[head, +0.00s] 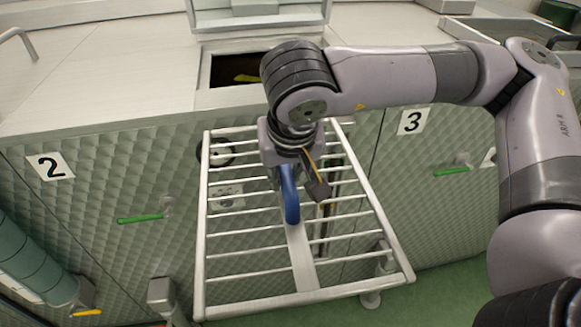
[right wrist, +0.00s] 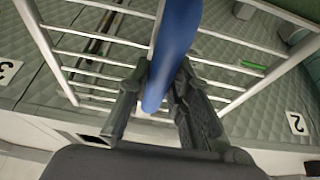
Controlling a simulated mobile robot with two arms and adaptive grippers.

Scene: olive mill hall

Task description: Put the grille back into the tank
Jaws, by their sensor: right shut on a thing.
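The grille (head: 300,290) is a pale metal frame with several crossbars and a blue handle (head: 290,195) on its middle strip. It hangs tilted in front of the quilted metal tank (head: 100,195), below the top edge. My right gripper (head: 300,188) is shut on the blue handle; the right wrist view shows its fingers (right wrist: 161,85) on both sides of the handle (right wrist: 172,50). The tank's dark rectangular opening (head: 228,70) is in the top, behind my right arm, which covers its right part. My left gripper is out of view.
A raised lid (head: 258,20) stands behind the opening. Number plates 2 (head: 50,166) and 3 (head: 413,121) and green handles (head: 140,218) are on the tank front. A teal cylinder (head: 35,265) is at lower left. The top left of the opening is clear.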

